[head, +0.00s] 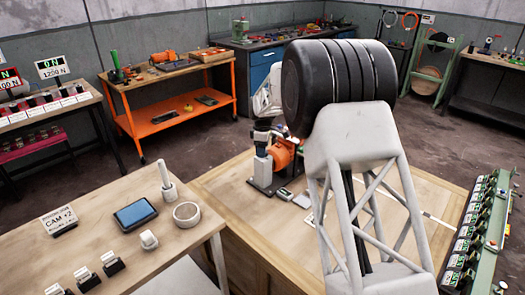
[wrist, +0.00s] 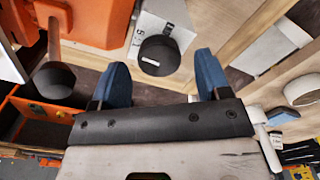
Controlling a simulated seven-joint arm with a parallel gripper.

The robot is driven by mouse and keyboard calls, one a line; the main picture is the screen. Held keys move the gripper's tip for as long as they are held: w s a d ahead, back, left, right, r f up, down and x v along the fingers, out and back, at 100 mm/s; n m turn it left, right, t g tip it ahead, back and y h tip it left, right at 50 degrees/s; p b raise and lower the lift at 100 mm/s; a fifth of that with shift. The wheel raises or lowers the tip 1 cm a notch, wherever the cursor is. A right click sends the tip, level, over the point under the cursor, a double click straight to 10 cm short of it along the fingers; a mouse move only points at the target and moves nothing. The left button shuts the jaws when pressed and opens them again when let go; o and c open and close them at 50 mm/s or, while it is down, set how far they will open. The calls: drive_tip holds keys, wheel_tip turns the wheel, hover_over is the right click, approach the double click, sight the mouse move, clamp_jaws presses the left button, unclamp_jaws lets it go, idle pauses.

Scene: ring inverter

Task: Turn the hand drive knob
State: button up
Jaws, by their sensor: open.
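In the wrist view, my gripper (wrist: 159,63) has two blue fingers spread wide apart with nothing held. A round black knob (wrist: 160,56) with a small white mark shows in the gap between the fingertips, beside a white label plate (wrist: 172,25). I cannot tell how far the knob is from the fingers, but no contact shows. A second black round-ended handle (wrist: 55,78) on a brownish shaft stands left of the left finger, by an orange housing (wrist: 98,20). I cannot read which is the hand drive knob.
In the head view, an orange machine (head: 285,154) on a dark base stands on the wooden table (head: 225,190). A side bench (head: 95,255) holds a tablet (head: 135,214), a tape roll (head: 187,214) and small switches. A green rack (head: 480,235) of black units stands right.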

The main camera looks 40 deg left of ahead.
drive_tip(key=shift+f, duration=0.55)
drive_tip(key=shift+c, duration=0.2)
drive_tip(key=c, duration=0.9)
